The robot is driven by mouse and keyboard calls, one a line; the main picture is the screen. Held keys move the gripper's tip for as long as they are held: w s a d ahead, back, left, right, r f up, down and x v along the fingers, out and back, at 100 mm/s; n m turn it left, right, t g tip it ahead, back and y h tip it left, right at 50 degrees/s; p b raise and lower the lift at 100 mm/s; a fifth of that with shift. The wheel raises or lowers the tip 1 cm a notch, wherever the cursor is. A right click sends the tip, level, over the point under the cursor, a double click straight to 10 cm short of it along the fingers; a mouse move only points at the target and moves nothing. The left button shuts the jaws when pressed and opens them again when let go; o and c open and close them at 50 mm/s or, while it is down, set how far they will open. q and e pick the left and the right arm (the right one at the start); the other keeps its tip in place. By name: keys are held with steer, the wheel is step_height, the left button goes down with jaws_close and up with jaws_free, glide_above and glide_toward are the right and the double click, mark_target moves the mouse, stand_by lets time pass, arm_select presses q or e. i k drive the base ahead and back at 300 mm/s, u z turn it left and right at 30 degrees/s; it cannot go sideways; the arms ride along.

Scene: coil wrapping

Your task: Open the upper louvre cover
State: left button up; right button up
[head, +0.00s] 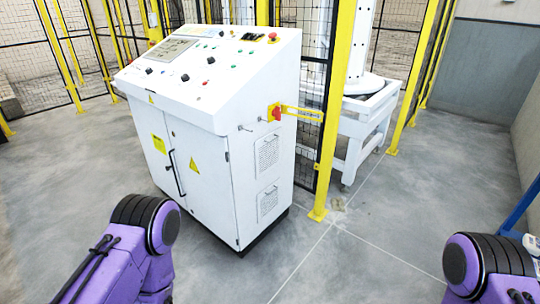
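The upper louvre cover (267,154) is a white slotted panel on the right side face of the white control cabinet (234,170). It appears flat against the side, below the red and yellow rotary switch (274,112). A second, lower louvre cover (267,203) sits beneath it near the cabinet's bottom. My purple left arm comes in at the lower left and my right arm at the lower right. Neither gripper shows in the head view.
A yellow post (334,110) with black mesh fencing stands right of the cabinet. Behind it is a white wheeled frame (368,127). A yellow bracket (302,112) reaches from the cabinet side toward the post. The grey floor (390,225) in front and to the right is clear.

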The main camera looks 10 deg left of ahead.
mark_target(268, 148)
steer(key=u, duration=0.4)
steer(key=i, duration=1.25)
steer(key=z, duration=0.75)
